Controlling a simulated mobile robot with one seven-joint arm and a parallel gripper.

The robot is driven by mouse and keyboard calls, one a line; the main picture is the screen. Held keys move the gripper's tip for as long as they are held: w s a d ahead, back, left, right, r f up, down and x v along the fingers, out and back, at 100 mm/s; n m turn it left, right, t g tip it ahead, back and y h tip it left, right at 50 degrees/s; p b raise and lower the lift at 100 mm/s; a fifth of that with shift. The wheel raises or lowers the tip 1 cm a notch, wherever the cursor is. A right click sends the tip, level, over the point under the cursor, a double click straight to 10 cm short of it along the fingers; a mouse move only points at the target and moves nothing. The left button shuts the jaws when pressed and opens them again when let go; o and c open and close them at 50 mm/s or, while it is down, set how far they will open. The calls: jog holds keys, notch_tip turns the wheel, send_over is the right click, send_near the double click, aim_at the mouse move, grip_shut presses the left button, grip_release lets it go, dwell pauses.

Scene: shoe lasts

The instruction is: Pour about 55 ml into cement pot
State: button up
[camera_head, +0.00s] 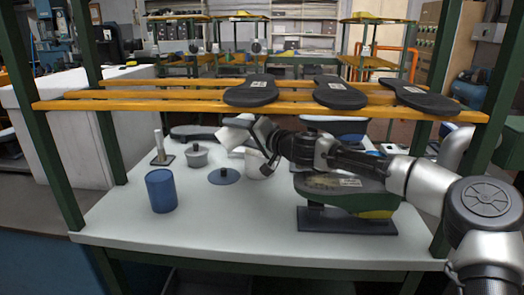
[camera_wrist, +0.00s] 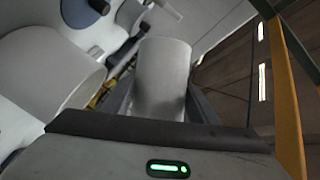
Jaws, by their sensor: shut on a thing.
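My gripper (camera_head: 258,137) is shut on a white cylindrical cup (camera_head: 235,133), held tilted above the table. In the wrist view the cup (camera_wrist: 163,75) sits between the fingers; its contents are hidden. Just below and to the right of the cup stands a white pot (camera_head: 256,168), partly hidden by the gripper; a large pale rounded body, apparently this pot (camera_wrist: 40,80), fills the left of the wrist view. A grey pot with a dark knob (camera_head: 196,157) stands further left. I cannot tell which is the cement pot. No stream of liquid is visible.
A blue lid with a black knob (camera_head: 223,177) lies in front of the pots. A blue cup (camera_head: 160,191) stands front left, near an upright post on a base (camera_head: 161,150). A shoe last on a stand (camera_head: 345,200) is at right. An orange rack (camera_head: 200,106) with soles spans above.

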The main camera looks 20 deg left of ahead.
jog(key=shift+r+m, duration=0.2)
jog(key=shift+m, duration=0.1)
jog(key=shift+r+m+y, duration=0.3)
jog(key=shift+r+m, duration=0.15)
jog(key=shift+m, duration=0.15)
jog(key=shift+w+d+r, duration=0.15)
jog(key=shift+s+r+m+y, duration=0.1)
jog(key=shift+s+m+y, duration=0.1)
jog(key=shift+m+y, duration=0.1)
dwell(0.4)
jog(key=shift+r+m+t, duration=0.2)
jog(key=shift+m+t, duration=0.1)
jog(key=shift+m, duration=0.1)
dwell(1.1)
jog(key=shift+s, duration=0.1)
